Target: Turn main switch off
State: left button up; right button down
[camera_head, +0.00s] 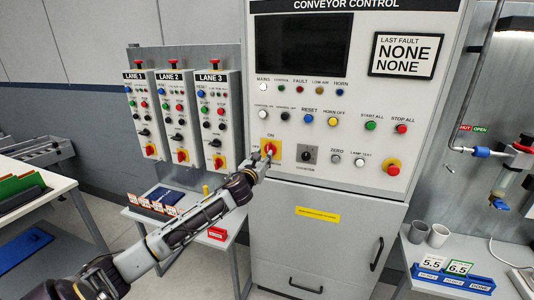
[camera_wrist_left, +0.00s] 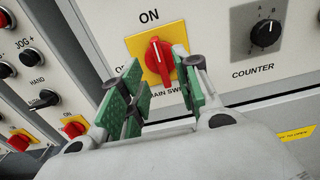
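The main switch (camera_head: 272,148) is a red rotary knob on a yellow plate, low on the conveyor control panel. In the left wrist view the knob (camera_wrist_left: 158,60) stands nearly upright, its top toward the ON label. The label below it is partly hidden by my fingers, and the one at its left is mostly covered. My left gripper (camera_head: 264,162) is at the switch, coming from below. In the left wrist view its green-padded fingers (camera_wrist_left: 160,85) are apart, to the left and right of the knob's lower part. I cannot tell whether they touch it. My right gripper is not in view.
A black selector knob (camera_head: 307,154) is right of the switch, and a red mushroom button (camera_head: 392,167) on yellow is farther right. Three lane boxes (camera_head: 180,118) with smaller red-and-yellow switches stand at the left. Side tables (camera_head: 60,195) hold trays, and cups (camera_head: 438,235) stand at the right.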

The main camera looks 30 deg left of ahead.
pick_arm(q)
jog(key=shift+x, duration=2.4)
grip_shut()
